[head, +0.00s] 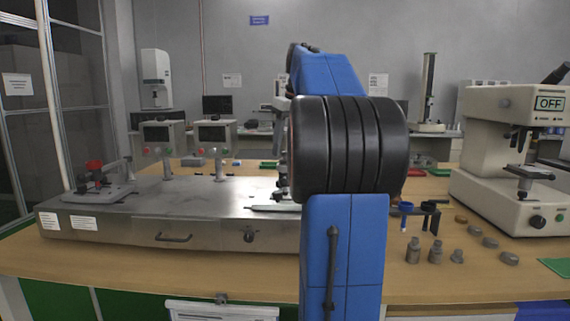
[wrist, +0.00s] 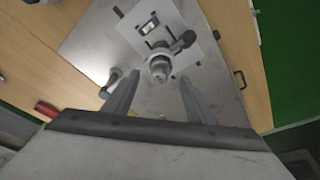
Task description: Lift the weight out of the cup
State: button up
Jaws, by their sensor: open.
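In the wrist view, a small round grey metal piece (wrist: 159,68) stands at the edge of a pale plate (wrist: 185,15). It looks like the cup with the weight in it, but I cannot clearly tell one from the other. My gripper (wrist: 158,78) is open and empty. Its two fingers point toward the round piece, one on each side of the picture, with clear gaps to it. How far above it the fingertips are is hard to tell. In the head view my own arm hides the gripper and the cup.
A steel bench unit (head: 110,210) sits on the wooden table (head: 250,270). Loose grey weights, including one upright weight (head: 435,252), stand right of my arm near a small rack (head: 427,208). A cream microscope-like tester (head: 490,160) is at far right. A red item (wrist: 47,109) lies left.

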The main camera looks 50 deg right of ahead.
aim_at(285, 160)
jog(key=shift+x, duration=1.45)
grip_shut()
jog(key=shift+r, duration=0.1)
